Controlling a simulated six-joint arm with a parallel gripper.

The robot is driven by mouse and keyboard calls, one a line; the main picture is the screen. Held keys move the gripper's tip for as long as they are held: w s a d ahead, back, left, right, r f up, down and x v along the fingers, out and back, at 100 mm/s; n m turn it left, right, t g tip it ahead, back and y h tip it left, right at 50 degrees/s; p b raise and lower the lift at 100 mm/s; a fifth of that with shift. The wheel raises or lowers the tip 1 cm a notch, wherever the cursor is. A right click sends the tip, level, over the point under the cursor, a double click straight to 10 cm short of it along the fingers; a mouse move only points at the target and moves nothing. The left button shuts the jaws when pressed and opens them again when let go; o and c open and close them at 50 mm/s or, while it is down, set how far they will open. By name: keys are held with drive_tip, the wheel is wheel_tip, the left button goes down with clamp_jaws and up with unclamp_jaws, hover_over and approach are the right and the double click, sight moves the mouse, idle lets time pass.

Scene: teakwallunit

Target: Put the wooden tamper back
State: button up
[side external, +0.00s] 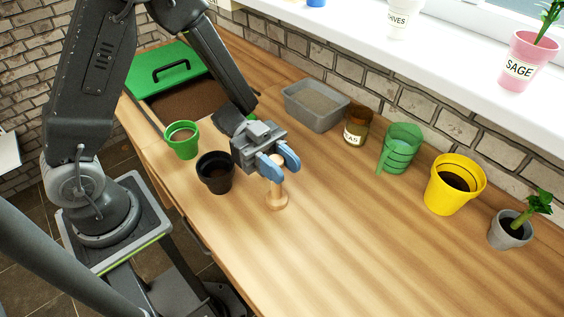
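The wooden tamper (277,198) is pale wood with a wider round foot. It is upright at the middle of the wooden bench, and its foot looks to be on or very close to the bench top. My gripper (279,167) is above it, with its two blue fingers pointing down on either side of the tamper's upper part. The fingers hide part of the tamper's top. I cannot tell whether they touch it.
A black pot (215,172) and a green pot (183,139) stand left of my gripper. A yellow pot (440,196) and grey plant pot (504,236) stand right. The front bench is clear.

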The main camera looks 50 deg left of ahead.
drive_tip(key=o, duration=0.5)
drive_tip(key=shift+c, duration=0.2)
drive_tip(key=shift+r, duration=0.2)
drive_tip(key=a, duration=1.2)
drive_tip(key=w+r+n+t+y, duration=0.45)
drive_tip(key=w+t+y, duration=0.25)
drive_tip(key=w+t, duration=0.3)
drive_tip(key=a+r+n+t+y, duration=0.4)
drive_tip(key=r+n+y, duration=0.15)
drive_tip(key=y, duration=0.35)
drive_tip(key=s+d+r+n+g+y, duration=0.1)
drive_tip(key=s+n+g, duration=0.7)
drive_tip(key=s, duration=1.1)
drive_tip(key=shift+d+y, duration=0.5)
drive_tip(key=shift+d, duration=0.3)
